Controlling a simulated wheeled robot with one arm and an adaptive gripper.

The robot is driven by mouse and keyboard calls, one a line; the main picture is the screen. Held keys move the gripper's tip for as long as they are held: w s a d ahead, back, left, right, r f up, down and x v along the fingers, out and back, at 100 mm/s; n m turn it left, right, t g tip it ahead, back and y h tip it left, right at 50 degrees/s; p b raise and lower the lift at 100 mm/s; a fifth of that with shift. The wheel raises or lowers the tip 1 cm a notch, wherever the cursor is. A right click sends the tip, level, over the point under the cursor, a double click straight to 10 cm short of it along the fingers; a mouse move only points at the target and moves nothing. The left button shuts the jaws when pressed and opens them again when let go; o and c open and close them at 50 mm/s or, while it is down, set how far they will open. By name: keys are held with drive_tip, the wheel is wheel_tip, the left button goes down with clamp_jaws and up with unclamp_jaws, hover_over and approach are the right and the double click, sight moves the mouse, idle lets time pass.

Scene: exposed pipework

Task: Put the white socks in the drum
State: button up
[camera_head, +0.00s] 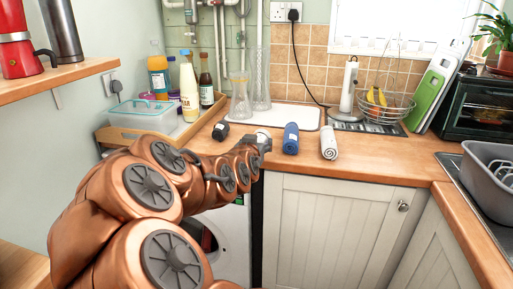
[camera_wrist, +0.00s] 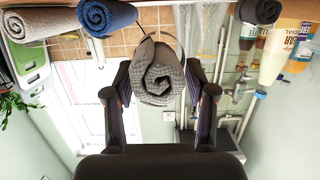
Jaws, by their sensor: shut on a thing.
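My gripper (camera_head: 264,143) is at the counter's front edge. In the wrist view (camera_wrist: 160,98) its fingers are shut on a rolled pair of socks (camera_wrist: 158,78), finely patterned and grey in the shade. In the head view the small visible part of this roll (camera_head: 263,132) looks white, so I take it as the white socks. The washing machine with its round drum opening (camera_head: 208,238) is under the counter, largely hidden behind my arm.
A black roll (camera_head: 220,130) lies left of my gripper. A blue roll (camera_head: 291,138) and a pale grey-white roll (camera_head: 329,142) lie to its right. Glass vases (camera_head: 240,98), a wooden tray of bottles (camera_head: 150,135) and a fruit basket (camera_head: 385,103) stand behind. A cupboard (camera_head: 340,225) adjoins the machine.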

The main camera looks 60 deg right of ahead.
drive_tip(key=shift+s+a, duration=0.1)
drive_tip(key=shift+a, duration=0.05)
drive_tip(key=w+a+f+n+t+y, duration=0.1)
drive_tip(key=w+a+n+t, duration=0.1)
drive_tip(key=w+a, duration=0.35)
drive_tip(key=w+a+f+n+t+y, duration=0.1)
drive_tip(key=w+a+n+t, duration=0.1)
drive_tip(key=w, duration=0.7)
drive_tip(key=w+a+f+n+t+y, duration=0.2)
drive_tip(key=w+a+n+t+y, duration=0.6)
drive_tip(key=w+a, duration=1.4)
drive_tip(key=w+a+n+g+y, duration=0.25)
drive_tip(key=a+y, duration=0.25)
drive_tip(key=a, duration=1)
drive_tip(key=s+d+r+m+h+p, duration=0.1)
drive_tip(key=s+r+m+h+p, duration=0.3)
drive_tip(key=s+r+p, duration=0.5)
wheel_tip(320, 180, up, 2)
drive_tip(key=h+p, duration=0.1)
drive_tip(key=p, duration=0.5)
drive_tip(key=shift+s+r, duration=0.25)
drive_tip(key=shift+s, duration=0.15)
drive_tip(key=shift+d, duration=0.15)
